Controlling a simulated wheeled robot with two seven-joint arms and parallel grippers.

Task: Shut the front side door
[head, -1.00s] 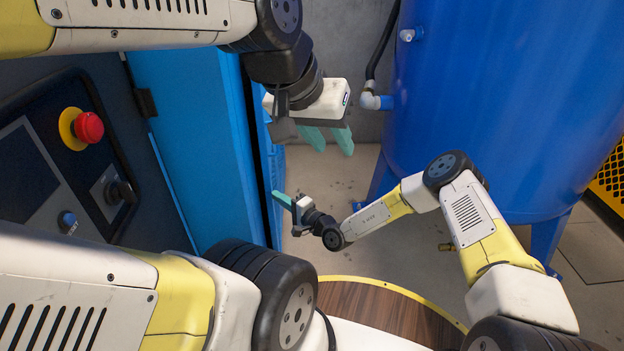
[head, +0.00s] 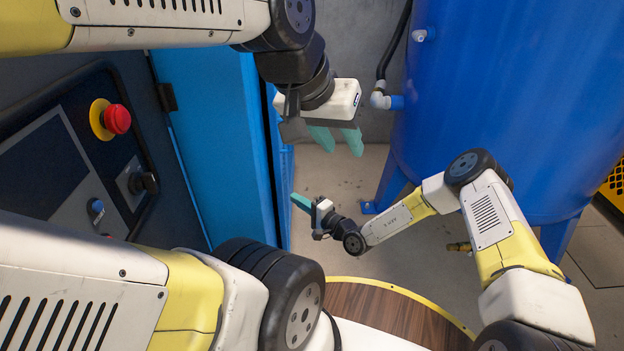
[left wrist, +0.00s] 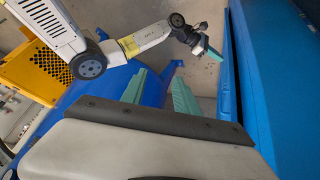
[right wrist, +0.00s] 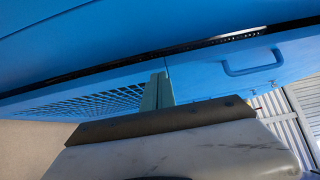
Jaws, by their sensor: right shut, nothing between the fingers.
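The front side door (right wrist: 205,80) is a blue panel with a grille and a blue handle (right wrist: 252,65) in the right wrist view. A dark gap runs along its edge, beside the blue cabinet; it looks ajar. In the head view only a thin strip of the door (head: 287,170) shows past the cabinet side. My right gripper (head: 300,202) is shut and empty, its fingertips close to the door's edge near the grille; I cannot tell if they touch. My left gripper (head: 336,140) is open and empty, above and right of the door; its spread fingers show in the left wrist view (left wrist: 160,92).
The blue cabinet side (head: 205,130) stands left of the gap. A control panel with a red stop button (head: 116,119) is further left. A large blue tank (head: 500,110) on legs stands right. Grey floor (head: 335,185) lies open between cabinet and tank.

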